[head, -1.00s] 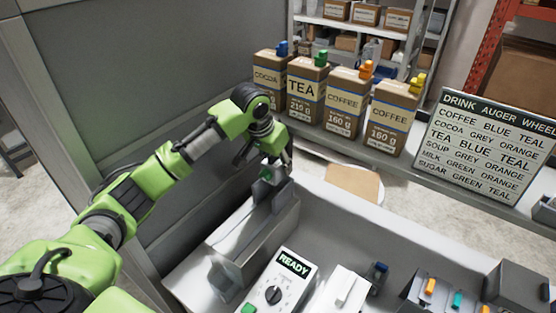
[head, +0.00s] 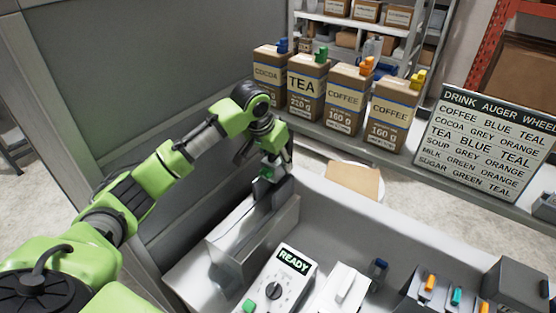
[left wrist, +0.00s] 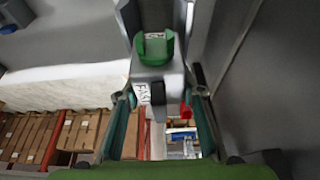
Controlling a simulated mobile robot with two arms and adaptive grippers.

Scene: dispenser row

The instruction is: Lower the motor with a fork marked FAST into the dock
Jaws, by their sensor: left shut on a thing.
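The motor (left wrist: 160,85) is a grey block with a green fork on top and a white label reading FAST, seen close in the left wrist view. My left gripper (head: 268,172) is shut on it, with a finger on each side. In the head view only a little of the green fork shows, at the far end of the grey open-topped housing (head: 240,245), which looks like the dock. The motor is over or at that end; I cannot tell whether it touches. My right gripper is out of view.
A READY panel (head: 280,285) with a dial stands right of the housing. A tray of coloured pieces (head: 445,295) is at lower right. Bagged goods, such as the TEA bag (head: 306,88), and a sign board (head: 487,145) line the back shelf. A grey wall (head: 150,80) is at left.

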